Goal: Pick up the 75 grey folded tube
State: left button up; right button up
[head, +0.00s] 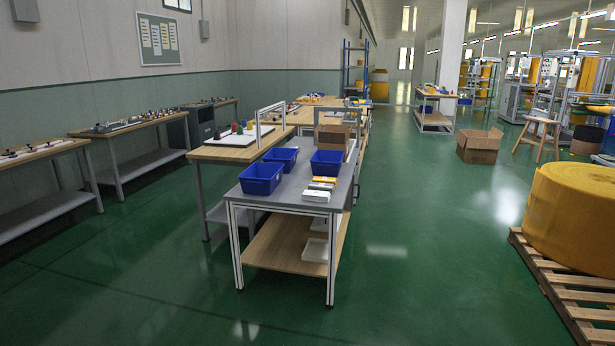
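I cannot make out a grey folded tube anywhere in the head view. The nearest grey-topped table (285,195) holds blue bins, one at the front left (261,180), one behind it (281,158) and one at the right (327,163). What lies inside the bins cannot be told. Small flat white and yellow packs (319,190) lie on the table's right front part. Neither of my grippers is in view.
A wooden pallet with a big yellow roll (575,215) stands at the right. An open cardboard box (479,146) and a wooden stool (537,138) stand farther back. Workbenches (130,124) line the left wall. The green floor right of the grey table is clear.

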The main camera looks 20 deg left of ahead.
aim_at(313, 186)
jog(key=i+j, duration=0.45)
jog(key=i+j+u, duration=0.15)
jog(key=i+j, duration=0.65)
jog(key=i, duration=0.25)
jog(key=i+j+u, duration=0.15)
jog(key=i+j, duration=0.6)
jog(key=i, duration=0.25)
jog(key=u, duration=0.05)
